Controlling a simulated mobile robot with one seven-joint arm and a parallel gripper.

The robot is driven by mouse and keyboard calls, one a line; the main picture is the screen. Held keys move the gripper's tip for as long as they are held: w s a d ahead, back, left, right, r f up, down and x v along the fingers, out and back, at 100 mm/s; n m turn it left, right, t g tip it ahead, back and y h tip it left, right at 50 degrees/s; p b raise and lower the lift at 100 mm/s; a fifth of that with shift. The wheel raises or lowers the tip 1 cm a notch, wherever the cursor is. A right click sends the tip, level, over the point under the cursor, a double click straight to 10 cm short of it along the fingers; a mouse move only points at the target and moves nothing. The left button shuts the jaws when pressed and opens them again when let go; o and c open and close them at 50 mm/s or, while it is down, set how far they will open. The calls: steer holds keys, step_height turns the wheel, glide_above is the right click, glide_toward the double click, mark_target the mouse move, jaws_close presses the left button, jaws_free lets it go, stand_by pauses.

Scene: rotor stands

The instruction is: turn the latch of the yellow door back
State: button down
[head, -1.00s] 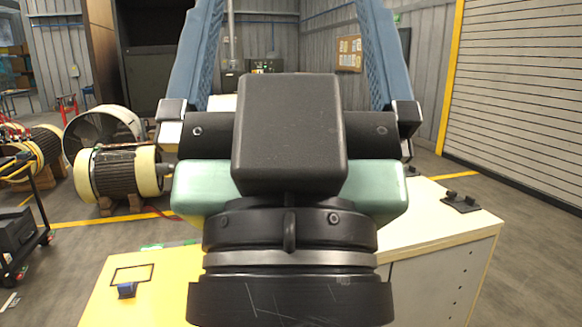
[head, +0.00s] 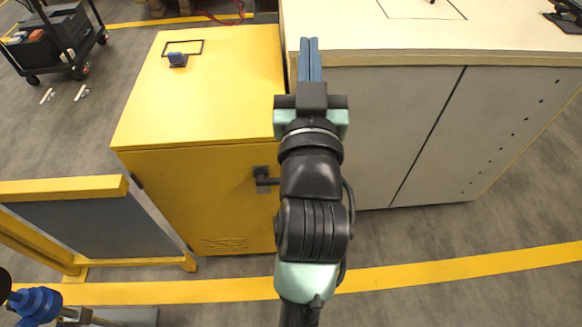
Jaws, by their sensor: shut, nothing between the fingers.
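The yellow door (head: 205,205) is the front of a low yellow cabinet and looks closed. Its dark latch (head: 264,178) sits near the door's right edge, with the handle pointing right, roughly level, its right end close to or behind my arm. My gripper (head: 310,42) is shut and empty. Its two blue fingers lie together, pointing away from me, near the gap between the yellow cabinet and the pale cabinet. It is above and to the right of the latch in the picture and not touching it.
A pale cabinet (head: 420,130) stands to the right. A yellow-framed barrier (head: 90,225) stands at left, close to the cabinet. A dark cart (head: 60,40) is at far left.

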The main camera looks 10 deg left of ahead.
mark_target(261, 175)
steer(key=s+a+f+g+b, duration=0.1)
steer(key=s+f+g+b, duration=0.1)
steer(key=f, duration=1.4)
steer(key=s+a+f+g+b, duration=0.1)
steer(key=s+f+g+b, duration=0.1)
steer(key=f, duration=1.5)
steer(key=g+b, duration=0.1)
steer(key=b, duration=0.1)
steer(key=shift+f+n+b, duration=0.15)
steer(key=shift+n+b, duration=0.15)
steer(key=shift+s, duration=0.1)
steer(key=w+a+f+b, duration=0.2)
steer(key=w+f, duration=0.4)
steer(key=w, duration=0.3)
steer(key=shift+w+a+f+b, duration=0.2)
steer(key=shift+a+b, duration=0.2)
steer(key=shift+b, duration=0.25)
steer(key=shift+f, duration=0.1)
steer(key=shift+d+f+y+b, duration=0.1)
steer(key=shift+y+b, duration=0.2)
steer(key=shift+b, duration=0.2)
